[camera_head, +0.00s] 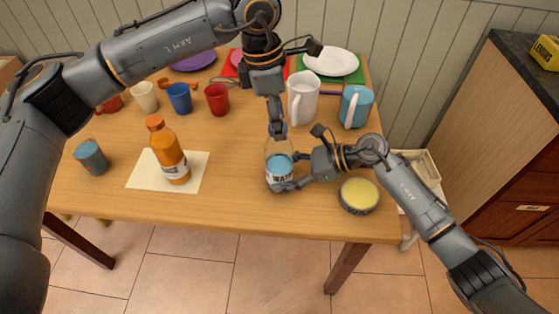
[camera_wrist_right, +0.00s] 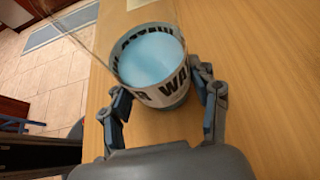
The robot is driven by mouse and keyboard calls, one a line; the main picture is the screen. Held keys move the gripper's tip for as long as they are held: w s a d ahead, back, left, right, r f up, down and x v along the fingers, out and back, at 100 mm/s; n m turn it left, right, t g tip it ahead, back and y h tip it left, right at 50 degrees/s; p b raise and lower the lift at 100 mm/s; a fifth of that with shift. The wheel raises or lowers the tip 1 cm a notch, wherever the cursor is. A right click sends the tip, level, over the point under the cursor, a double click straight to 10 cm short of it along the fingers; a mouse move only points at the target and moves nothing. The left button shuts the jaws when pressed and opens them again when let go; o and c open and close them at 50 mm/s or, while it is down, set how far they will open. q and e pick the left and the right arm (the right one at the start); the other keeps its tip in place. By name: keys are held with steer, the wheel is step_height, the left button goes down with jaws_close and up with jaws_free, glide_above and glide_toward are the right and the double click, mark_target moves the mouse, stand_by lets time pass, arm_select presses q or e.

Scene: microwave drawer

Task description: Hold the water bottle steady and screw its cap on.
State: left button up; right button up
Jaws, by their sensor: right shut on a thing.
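The water bottle (camera_head: 279,172) stands upright near the table's front edge, clear with a blue lower part and a "WATER" label. My right gripper (camera_head: 291,172) is shut around its lower part from the right. In the right wrist view, its two fingers (camera_wrist_right: 155,92) press on both sides of the labelled bottle (camera_wrist_right: 150,62). My left gripper (camera_head: 277,122) points down at the bottle's top, directly above the neck. A small blue cap (camera_head: 277,129) shows at its fingertips. The fingers overlap there, so I cannot tell whether they grip the cap or how it sits on the neck.
A yellow-topped tin (camera_head: 359,195) stands close to my right wrist. Bare wood lies between sheet and bottle.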

arm_select(q)
jaws_close()
steer(key=m, duration=0.4)
steer(key=shift+m+g, duration=0.3)
steer(key=m, duration=0.4)
steer(key=shift+g, duration=0.3)
steer(key=m+y, duration=0.1)
steer(key=m, duration=0.4)
steer(key=shift+g, duration=0.3)
steer(key=m, duration=0.4)
steer(key=shift+m+y, duration=0.3)
steer(key=shift+m, duration=0.1)
steer(key=shift+o, duration=1.6)
jaws_free()
